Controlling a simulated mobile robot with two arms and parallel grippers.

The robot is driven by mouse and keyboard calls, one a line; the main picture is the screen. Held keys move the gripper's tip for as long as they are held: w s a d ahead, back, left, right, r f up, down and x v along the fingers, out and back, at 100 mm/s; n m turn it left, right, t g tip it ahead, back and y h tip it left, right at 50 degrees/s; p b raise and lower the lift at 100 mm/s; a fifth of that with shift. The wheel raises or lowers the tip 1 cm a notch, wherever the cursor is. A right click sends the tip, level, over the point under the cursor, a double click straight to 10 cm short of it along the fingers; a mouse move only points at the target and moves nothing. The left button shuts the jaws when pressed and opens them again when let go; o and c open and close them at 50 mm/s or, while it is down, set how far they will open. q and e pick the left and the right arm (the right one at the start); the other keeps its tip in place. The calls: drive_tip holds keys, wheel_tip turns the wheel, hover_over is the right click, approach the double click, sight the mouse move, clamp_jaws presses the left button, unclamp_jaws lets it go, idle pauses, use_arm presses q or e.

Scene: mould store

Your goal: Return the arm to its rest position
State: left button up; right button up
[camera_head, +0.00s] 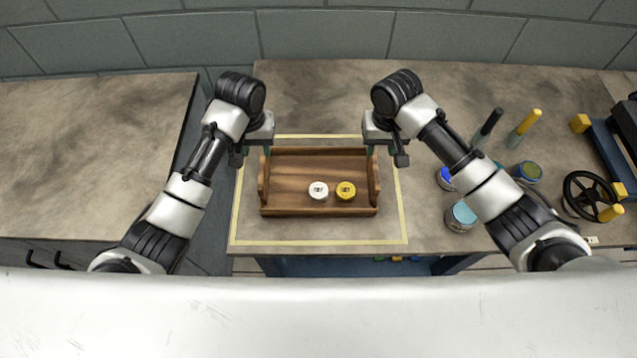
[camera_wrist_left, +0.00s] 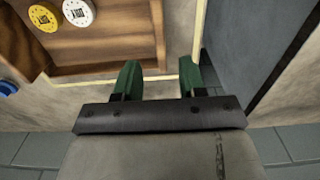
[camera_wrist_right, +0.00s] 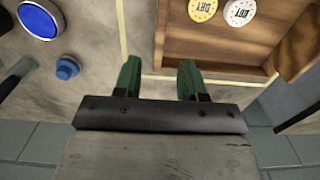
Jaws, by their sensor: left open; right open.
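My left gripper (camera_head: 266,150) is at the left end of the wooden tray (camera_head: 292,209), with its open green fingers (camera_wrist_left: 159,80) near the tray's end wall. My right gripper (camera_head: 371,148) is at the right end of the tray, with its open green fingers (camera_wrist_right: 160,80) close to that wall. Neither gripper holds anything. Whether the fingers touch the tray is unclear. The tray sits on the bench inside a yellow taped outline (camera_head: 320,243). In it lie a white round disc (camera_head: 318,191) and a yellow round disc (camera_head: 346,190), side by side.
On the right of the bench stand a light-blue-topped can (camera_head: 461,216), another can (camera_head: 527,172), a dark-handled tool (camera_head: 490,124), a yellow-handled tool (camera_head: 527,124) and a blue vise-like device with a black handwheel (camera_head: 590,194). A separate counter (camera_head: 80,150) lies left, across a gap.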

idle(0.5)
